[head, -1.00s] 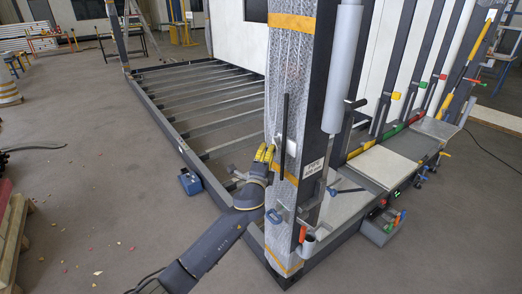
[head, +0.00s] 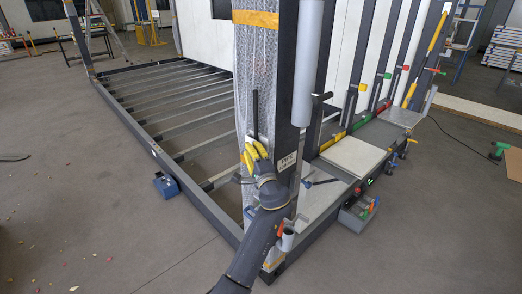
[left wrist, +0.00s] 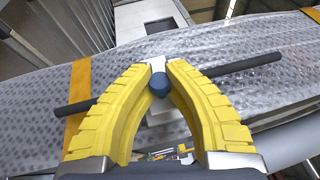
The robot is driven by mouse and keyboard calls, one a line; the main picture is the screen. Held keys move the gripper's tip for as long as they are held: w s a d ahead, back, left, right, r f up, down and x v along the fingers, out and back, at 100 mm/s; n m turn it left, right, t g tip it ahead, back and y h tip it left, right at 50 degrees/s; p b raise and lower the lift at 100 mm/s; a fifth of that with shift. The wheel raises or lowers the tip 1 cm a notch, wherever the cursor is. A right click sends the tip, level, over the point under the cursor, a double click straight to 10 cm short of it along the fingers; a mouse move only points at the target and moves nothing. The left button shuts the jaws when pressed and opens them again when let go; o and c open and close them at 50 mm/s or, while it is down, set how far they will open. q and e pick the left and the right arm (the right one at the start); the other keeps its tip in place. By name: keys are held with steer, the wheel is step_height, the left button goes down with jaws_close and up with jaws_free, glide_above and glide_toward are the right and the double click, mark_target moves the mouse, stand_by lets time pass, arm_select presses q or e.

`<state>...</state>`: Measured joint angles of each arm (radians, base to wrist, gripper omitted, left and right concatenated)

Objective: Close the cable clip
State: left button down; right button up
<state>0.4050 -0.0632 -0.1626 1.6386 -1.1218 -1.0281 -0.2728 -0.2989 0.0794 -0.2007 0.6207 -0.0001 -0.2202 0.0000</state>
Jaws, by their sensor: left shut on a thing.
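The cable clip (left wrist: 157,64) is a small white piece with a blue knob (left wrist: 162,86), on the wrapped post. A black cable rod (left wrist: 240,66) crosses the clip between the fingers; in the head view the rod (head: 254,112) stands upright along the post. My left gripper (head: 251,152) has yellow fingers and is at the clip, below the rod's upper part. In the left wrist view its fingertips (left wrist: 160,76) close in around the blue knob. The gripper hides most of the clip in the head view. I cannot tell whether the clip is latched. My right gripper is not in view.
The post (head: 268,70) is wrapped in bubble film with orange tape (head: 257,18). A grey ledge with a white panel (head: 352,157) lies to the right. A blue box (head: 166,186) sits on the floor at left. Open floor frame beams lie behind.

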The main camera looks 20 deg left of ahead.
arm_select(q)
steer(key=shift+d, duration=0.1)
stand_by(0.3)
steer(key=c, duration=1.2)
jaws_free()
steer(key=shift+v, duration=3.75)
